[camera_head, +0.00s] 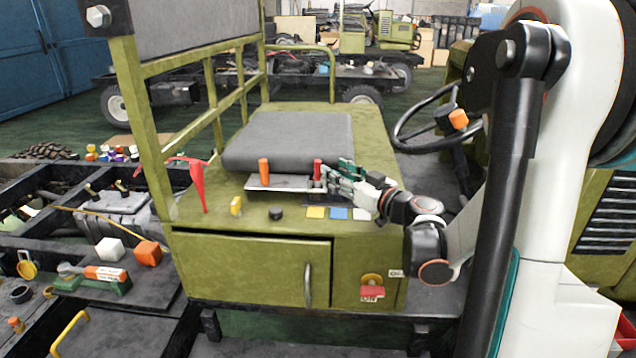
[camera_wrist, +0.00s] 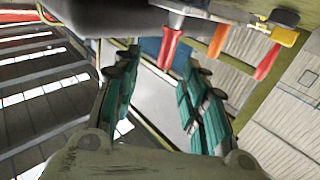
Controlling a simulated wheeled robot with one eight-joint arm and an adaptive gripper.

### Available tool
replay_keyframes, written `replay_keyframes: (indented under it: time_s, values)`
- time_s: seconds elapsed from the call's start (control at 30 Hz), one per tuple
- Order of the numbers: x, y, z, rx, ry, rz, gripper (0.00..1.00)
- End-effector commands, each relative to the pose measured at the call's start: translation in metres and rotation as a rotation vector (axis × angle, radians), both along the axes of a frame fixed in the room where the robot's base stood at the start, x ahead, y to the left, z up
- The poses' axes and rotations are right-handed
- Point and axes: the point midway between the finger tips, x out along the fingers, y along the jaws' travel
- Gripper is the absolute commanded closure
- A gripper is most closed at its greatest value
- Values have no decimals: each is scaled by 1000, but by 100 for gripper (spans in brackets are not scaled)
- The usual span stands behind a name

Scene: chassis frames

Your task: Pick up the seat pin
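The likely seat pin is a red upright pin (camera_head: 317,169) on a grey metal plate (camera_head: 283,184) at the front of the seat; I cannot be sure of its name. An orange pin (camera_head: 263,171) stands at the plate's left. My gripper (camera_head: 328,174) reaches in from the right, its fingertips close to the red pin. In the wrist view my gripper (camera_wrist: 160,65) is open, with teal fingers apart. The red pin (camera_wrist: 169,48) appears in line with the gap between the fingertips. I cannot tell whether a finger touches it.
A dark seat cushion (camera_head: 288,140) lies just behind the plate. A red lever (camera_head: 197,184), a yellow part (camera_head: 236,205) and a black knob (camera_head: 276,213) are to the left and front. A steering wheel (camera_head: 436,120) is to the right.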

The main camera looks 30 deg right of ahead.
Motion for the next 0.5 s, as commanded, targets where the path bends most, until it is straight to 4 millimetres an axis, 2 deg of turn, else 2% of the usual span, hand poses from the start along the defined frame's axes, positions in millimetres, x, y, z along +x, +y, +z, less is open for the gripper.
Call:
replay_keyframes:
  time_s: [0.1, 0.37, 0.5]
  values:
    - [14, 3, -1, 0, 0, 2, 60]
    - [27, 8, -1, 0, 1, 2, 60]
    - [44, 16, -4, 0, 1, 3, 60]
